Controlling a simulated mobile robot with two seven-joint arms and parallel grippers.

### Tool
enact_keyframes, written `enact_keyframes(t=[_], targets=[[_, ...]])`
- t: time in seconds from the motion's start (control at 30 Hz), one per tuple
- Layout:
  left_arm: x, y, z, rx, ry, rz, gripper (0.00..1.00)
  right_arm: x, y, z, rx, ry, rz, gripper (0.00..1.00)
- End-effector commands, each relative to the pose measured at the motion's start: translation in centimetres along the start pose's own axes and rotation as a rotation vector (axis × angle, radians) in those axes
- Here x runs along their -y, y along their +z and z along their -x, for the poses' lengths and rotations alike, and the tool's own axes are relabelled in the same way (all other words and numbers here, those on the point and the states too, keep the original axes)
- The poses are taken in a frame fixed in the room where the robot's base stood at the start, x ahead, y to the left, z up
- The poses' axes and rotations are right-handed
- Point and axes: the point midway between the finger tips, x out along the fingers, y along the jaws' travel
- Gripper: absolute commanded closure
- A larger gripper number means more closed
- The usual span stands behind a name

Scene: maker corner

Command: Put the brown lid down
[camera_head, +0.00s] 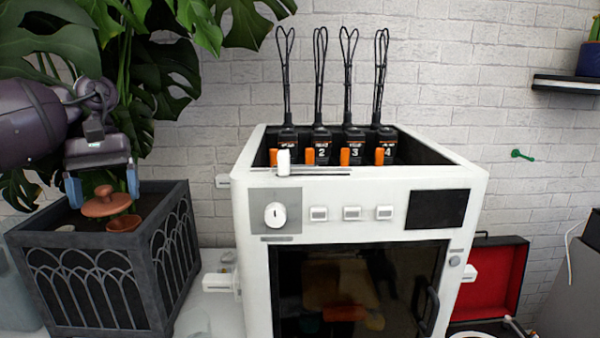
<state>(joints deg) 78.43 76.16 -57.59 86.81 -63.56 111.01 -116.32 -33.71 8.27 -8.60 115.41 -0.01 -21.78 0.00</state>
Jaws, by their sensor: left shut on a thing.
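The brown lid (106,205) is a round terracotta-coloured disc with a small knob on top. My left gripper (102,188) comes in from the left, points down and is shut on the lid's knob, its blue fingertips on either side. The lid is held over the dark planter box (95,245) with arched side panels. A small brown pot (124,224) shows just below and right of the lid, partly hidden by it. I cannot tell whether the lid touches the pot. My right gripper is not in view.
A large white machine (360,205) with a dark glass door stands right of the planter, with several black cabled units on top. Big plant leaves (160,60) hang behind my left arm. A red-lined open case (495,275) is at the lower right.

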Motion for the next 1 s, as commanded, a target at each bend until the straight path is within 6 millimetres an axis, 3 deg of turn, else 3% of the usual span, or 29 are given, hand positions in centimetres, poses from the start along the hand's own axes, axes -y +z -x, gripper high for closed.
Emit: enact_keyframes(t=[0.27,0.4,0.6,0.8,1.0], targets=[[-6.1,-0.6,-11.8,0.009,-0.107,-0.253,0.37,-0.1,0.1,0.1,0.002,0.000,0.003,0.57],[-8.5,0.5,-17.9,0.008,-0.147,-0.358,0.37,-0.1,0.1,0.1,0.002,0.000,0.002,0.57],[-10.3,2.8,-25.1,0.006,-0.185,-0.450,0.37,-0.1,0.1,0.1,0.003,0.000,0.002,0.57],[-10.7,4.2,-28.9,0.002,-0.195,-0.472,0.37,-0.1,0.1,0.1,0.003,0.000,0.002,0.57],[-10.5,4.1,-29.4,-0.001,-0.193,-0.468,0.37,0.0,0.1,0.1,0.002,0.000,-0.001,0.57]])
